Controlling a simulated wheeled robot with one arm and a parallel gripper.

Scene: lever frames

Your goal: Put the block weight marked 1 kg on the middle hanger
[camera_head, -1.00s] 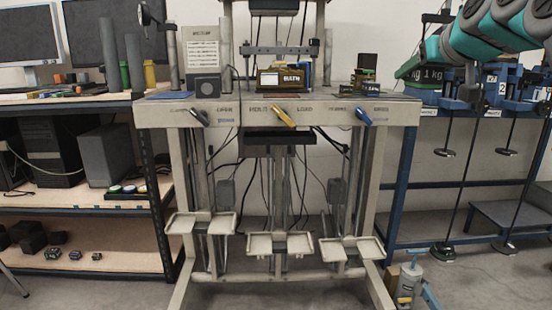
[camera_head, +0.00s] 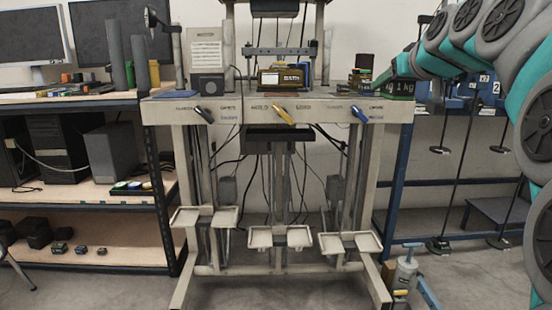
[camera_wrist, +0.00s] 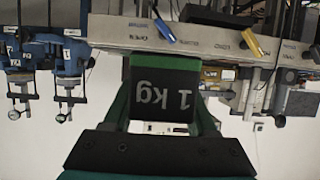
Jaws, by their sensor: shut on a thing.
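My gripper (camera_wrist: 163,105) is shut on the dark block weight marked 1 kg (camera_wrist: 165,85), which sits between the two green fingers in the wrist view. The middle hanger (camera_head: 265,238) is a pair of pale trays low in the frame, below the yellow lever (camera_head: 283,115). It is well below and left of the block. Its trays look empty.
The left hanger (camera_head: 188,216) and right hanger (camera_head: 368,242) flank the middle one. A blue rack with hanging rods (camera_head: 455,102) stands right. Shelves (camera_head: 80,198) stand left. Open floor lies in front.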

